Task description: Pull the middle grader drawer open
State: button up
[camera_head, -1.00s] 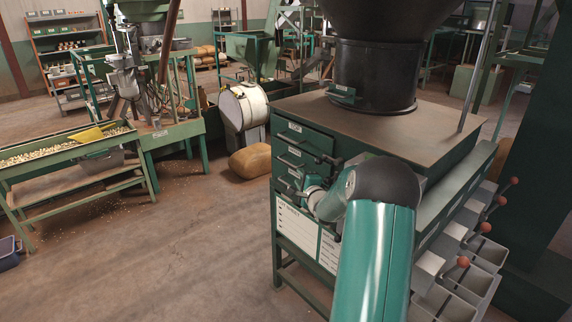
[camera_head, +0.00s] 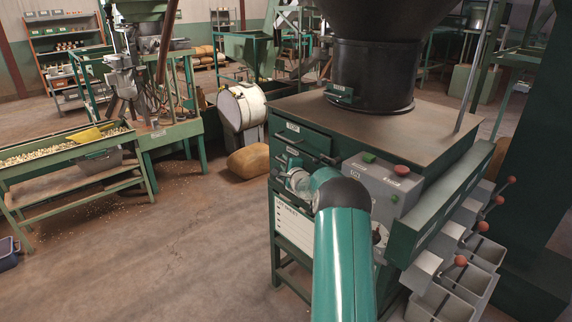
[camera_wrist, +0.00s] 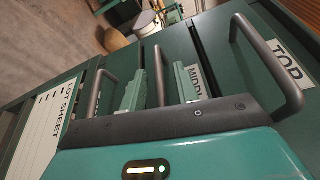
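The green grader cabinet has a stack of drawers. The top drawer (camera_head: 300,139) shows above my arm; my gripper (camera_head: 294,180) is at the drawers below it and partly hides them. In the wrist view the middle drawer's bar handle (camera_wrist: 158,72) stands between the two green fingers of my gripper (camera_wrist: 160,86), with a gap on each side. The fingers are open. The label "MIDDL" (camera_wrist: 195,80) is partly hidden by one finger. The top drawer's handle (camera_wrist: 262,62) is to the right, and the lower drawer's handle (camera_wrist: 98,98) to the left. The drawers look closed.
A grey control box (camera_head: 378,182) with red and green buttons sits right of the drawers, close to my arm. A lot sheet (camera_head: 293,222) is below them. Grey bins (camera_head: 484,251) with red-knobbed levers line the right side.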

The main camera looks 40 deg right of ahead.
grip_shut()
jog(key=shift+a, duration=0.15)
jog(key=s+a, duration=0.1)
jog(key=a, duration=3.3)
jog(key=shift+a, duration=0.35)
grip_release()
